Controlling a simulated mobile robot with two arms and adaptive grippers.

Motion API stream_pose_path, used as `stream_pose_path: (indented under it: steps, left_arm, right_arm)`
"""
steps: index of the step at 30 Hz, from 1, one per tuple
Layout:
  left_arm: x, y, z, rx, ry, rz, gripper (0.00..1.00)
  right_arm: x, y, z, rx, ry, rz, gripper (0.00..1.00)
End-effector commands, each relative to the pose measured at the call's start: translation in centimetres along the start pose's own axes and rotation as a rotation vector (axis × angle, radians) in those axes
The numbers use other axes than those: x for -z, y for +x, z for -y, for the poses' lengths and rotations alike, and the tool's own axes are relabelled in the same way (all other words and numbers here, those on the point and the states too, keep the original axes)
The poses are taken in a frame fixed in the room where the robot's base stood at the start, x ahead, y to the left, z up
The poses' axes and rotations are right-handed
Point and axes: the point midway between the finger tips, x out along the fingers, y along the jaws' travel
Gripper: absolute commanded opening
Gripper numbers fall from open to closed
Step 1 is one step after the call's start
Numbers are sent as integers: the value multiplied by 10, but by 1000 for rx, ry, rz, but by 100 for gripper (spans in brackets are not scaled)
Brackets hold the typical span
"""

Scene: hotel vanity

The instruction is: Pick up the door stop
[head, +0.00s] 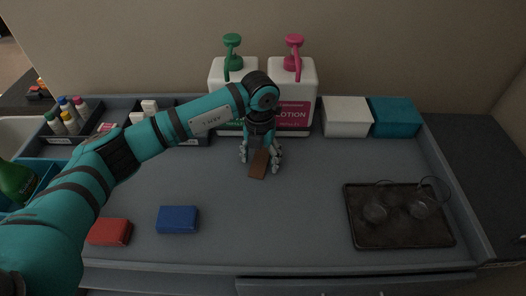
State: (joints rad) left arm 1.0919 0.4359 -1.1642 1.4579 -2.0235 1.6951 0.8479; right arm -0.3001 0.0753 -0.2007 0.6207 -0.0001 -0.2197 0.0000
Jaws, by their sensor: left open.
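The door stop looks to be the small brown block (259,164) on the grey counter, near its middle. My left gripper (260,161) points down over it from above. Its fingers are open, one on the left and one on the right of the block. The far end of the block is hidden behind or between the fingers. I cannot tell whether the fingers touch it. My right gripper is not in view.
Two white pump bottles (305,84) stand behind the gripper. White (346,117) and teal (396,117) boxes stand back right. A dark tray (400,232) holds glasses at the right. Red (110,232) and blue (178,219) blocks lie front left. The counter's front middle is clear.

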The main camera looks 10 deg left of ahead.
Motion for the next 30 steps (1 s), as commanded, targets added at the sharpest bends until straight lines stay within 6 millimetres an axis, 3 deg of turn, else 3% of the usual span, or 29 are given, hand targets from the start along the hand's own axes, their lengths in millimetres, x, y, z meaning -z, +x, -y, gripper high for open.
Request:
stream_pose_path:
  steps: [3, 17, 30]
  left_arm:
    - [0, 0, 0, 0, 0, 0, 67]
    - [0, -1, 0, 0, 0, 0, 7]
    - [-1, -10, 0, -1, 0, 4, 6]
  right_arm:
    - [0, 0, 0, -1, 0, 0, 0]
    - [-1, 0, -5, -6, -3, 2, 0]
    - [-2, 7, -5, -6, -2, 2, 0]
